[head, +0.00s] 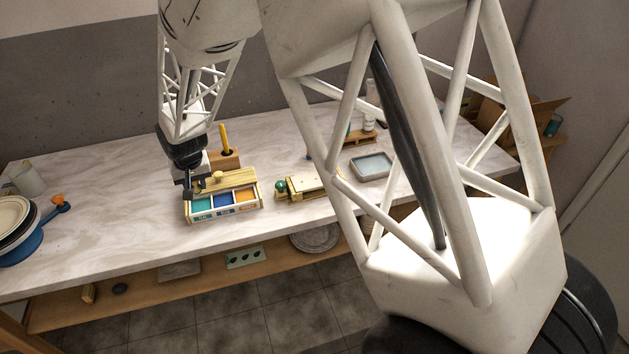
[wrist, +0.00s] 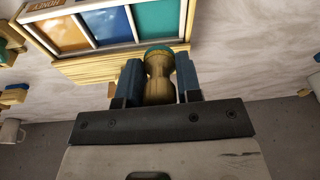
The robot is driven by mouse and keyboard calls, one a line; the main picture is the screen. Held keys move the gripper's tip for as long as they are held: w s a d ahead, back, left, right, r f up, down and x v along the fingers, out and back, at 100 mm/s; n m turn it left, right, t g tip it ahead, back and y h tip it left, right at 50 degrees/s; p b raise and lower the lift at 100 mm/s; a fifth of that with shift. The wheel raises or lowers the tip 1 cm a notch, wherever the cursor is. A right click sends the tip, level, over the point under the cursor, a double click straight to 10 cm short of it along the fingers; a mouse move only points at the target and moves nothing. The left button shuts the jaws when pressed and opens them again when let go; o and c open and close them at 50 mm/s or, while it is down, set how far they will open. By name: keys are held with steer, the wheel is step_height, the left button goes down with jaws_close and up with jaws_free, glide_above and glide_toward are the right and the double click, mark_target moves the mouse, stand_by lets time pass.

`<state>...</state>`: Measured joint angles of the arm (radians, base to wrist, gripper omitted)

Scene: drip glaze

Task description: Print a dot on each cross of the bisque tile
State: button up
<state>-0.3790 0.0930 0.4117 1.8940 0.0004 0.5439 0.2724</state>
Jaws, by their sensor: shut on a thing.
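My gripper (wrist: 159,82) is shut on a waisted wooden dabber (wrist: 158,78) with a teal end. In the head view my gripper (head: 190,190) is at the left end of the glaze box (head: 225,214), by its teal compartment (head: 202,204). The box also has a blue compartment (head: 224,200) and an orange one (head: 245,196). In the wrist view the dabber's teal end is at the edge of the teal compartment (wrist: 158,18); I cannot tell whether it touches. A pale block on a wooden stand (head: 303,187) lies to the right; I cannot make out crosses or confirm the tile.
A wooden lid with a knob (head: 219,176) is at the back of the box. Behind it a yellow-handled tool stands in a wooden block (head: 224,160). A grey water tray (head: 371,167) is farther right.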

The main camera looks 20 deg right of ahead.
stand_by(0.5)
steer(key=w+d, duration=0.2)
steer(key=d, duration=1.3)
steer(key=g, duration=0.2)
glide_toward(302, 182)
steer(key=shift+w+a+r+h, duration=0.1)
steer(key=shift+a+h, duration=0.2)
steer(key=shift+h, duration=0.1)
steer(key=shift+f, duration=0.25)
steer(key=shift+f, duration=2.75)
steer(key=shift+f, duration=0.65)
stand_by(0.3)
steer(key=shift+r, duration=0.15)
